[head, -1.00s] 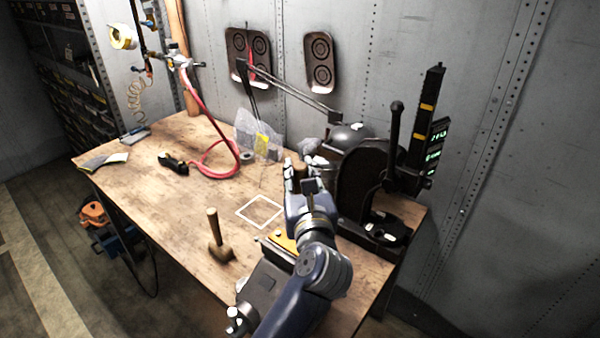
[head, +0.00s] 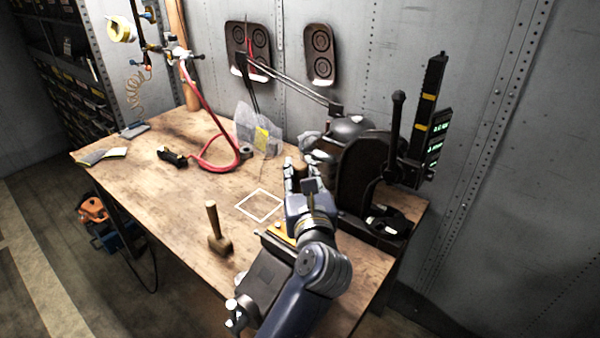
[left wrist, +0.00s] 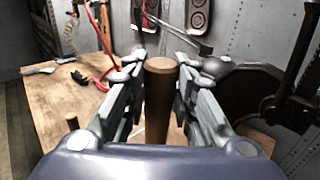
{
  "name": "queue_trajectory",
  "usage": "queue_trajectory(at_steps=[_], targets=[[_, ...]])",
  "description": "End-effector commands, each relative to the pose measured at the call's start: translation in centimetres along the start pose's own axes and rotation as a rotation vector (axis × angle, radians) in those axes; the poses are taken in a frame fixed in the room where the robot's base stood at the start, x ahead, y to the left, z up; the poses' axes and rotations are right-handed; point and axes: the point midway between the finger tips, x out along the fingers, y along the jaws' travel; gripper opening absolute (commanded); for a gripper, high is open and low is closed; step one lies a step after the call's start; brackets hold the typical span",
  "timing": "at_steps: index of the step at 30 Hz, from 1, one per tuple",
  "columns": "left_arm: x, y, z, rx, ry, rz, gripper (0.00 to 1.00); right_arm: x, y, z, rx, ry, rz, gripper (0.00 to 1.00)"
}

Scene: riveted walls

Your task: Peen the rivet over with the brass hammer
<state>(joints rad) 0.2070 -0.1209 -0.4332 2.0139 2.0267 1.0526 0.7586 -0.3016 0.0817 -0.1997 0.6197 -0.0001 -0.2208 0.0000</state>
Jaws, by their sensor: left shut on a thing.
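My left gripper (head: 302,172) is shut on an upright brown round handle (left wrist: 160,95), which stands between the two fingers in the left wrist view. The lower end of this handle is hidden, so I cannot tell which tool it belongs to. A hammer (head: 220,243) with a wooden handle and a blocky tan-brown head stands head down on the bench, left of my left arm. A dark grey vise-like block (head: 268,278) with an orange-yellow piece (head: 281,234) beside it sits at the bench's front, partly behind my arm. I cannot make out the rivet. My right gripper is not in view.
A white square outline (head: 260,205) marks a bare part of the wooden bench (head: 170,195). A dark press-like machine (head: 362,175) stands close right of my gripper. A red hose (head: 207,115), a clear bag (head: 258,132) and a black tool (head: 172,156) lie farther back.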

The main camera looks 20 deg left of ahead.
Motion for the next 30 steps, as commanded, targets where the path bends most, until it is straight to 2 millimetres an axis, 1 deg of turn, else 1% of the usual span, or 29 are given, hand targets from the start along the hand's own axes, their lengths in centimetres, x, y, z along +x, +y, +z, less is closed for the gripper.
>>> queue_trajectory(at_steps=[2, 4, 12, 13, 17, 20, 30], targets=[[0.0, 0.0, 0.1, -0.001, -0.005, -0.001, 0.0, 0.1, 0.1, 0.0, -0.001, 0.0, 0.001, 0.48], [0.0, 0.0, -0.3, -0.001, -0.005, 0.0, 0.0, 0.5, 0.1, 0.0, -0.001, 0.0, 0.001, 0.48], [0.0, 0.0, -3.8, -0.002, -0.004, 0.0, 0.0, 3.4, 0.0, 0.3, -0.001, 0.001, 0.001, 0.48], [0.0, 0.0, -3.3, -0.003, -0.006, 0.0, 0.0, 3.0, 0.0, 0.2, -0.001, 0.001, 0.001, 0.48], [0.0, 0.0, -2.8, -0.002, -0.005, 0.0, 0.0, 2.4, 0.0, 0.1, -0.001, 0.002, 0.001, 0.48], [0.0, 0.0, -2.1, -0.002, -0.005, 0.0, 0.0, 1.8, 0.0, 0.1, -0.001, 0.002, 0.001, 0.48], [0.0, 0.0, 1.3, -0.003, -0.005, -0.001, 0.0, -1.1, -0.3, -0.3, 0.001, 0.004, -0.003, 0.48]])
